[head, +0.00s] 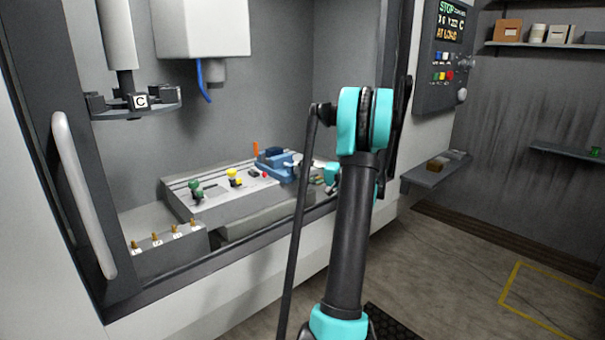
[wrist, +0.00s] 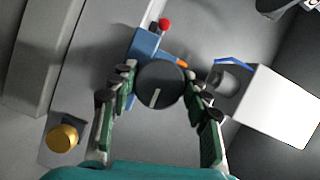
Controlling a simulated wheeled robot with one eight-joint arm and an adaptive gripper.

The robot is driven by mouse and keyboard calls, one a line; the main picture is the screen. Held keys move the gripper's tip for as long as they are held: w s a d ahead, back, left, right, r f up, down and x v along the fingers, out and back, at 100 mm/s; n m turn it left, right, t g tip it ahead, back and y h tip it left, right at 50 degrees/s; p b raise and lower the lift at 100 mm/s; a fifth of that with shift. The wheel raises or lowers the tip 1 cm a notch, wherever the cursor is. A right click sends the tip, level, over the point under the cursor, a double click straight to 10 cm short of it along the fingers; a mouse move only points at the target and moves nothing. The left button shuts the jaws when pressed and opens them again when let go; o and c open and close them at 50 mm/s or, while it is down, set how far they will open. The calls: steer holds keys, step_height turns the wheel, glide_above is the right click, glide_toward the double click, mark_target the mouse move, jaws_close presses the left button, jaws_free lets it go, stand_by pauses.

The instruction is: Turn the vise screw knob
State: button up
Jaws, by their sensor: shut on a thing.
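The vise screw knob (wrist: 158,86) is a dark round disc with a pale line mark on its face, in the middle of the wrist view. The line tilts slightly from vertical. My gripper (wrist: 159,78) has one finger on each side of the knob and is shut on it. Behind the knob, part of the blue vise (wrist: 146,44) shows. In the head view the blue vise (head: 273,164) sits at the right end of the machine's bed. My arm hides much of the gripper there, and I cannot make out the knob.
Green (head: 194,186) and yellow (head: 234,174) clamps stand on the machine bed (head: 215,200) left of the vise. A white box (wrist: 272,104) lies right of my fingers in the wrist view, and a gold round piece (wrist: 62,138) at lower left. The door handle (head: 82,195) stands at left.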

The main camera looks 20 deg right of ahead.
steer(key=m+t+y, duration=0.1)
steer(key=m, duration=0.3)
steer(key=shift+m+t, duration=0.9)
steer(key=shift+m, duration=1)
steer(key=shift+d+y, duration=0.1)
steer(key=shift+y, duration=0.2)
steer(key=o, duration=1.2)
steer(key=shift+c, duration=0.2)
steer(key=v, duration=1.2)
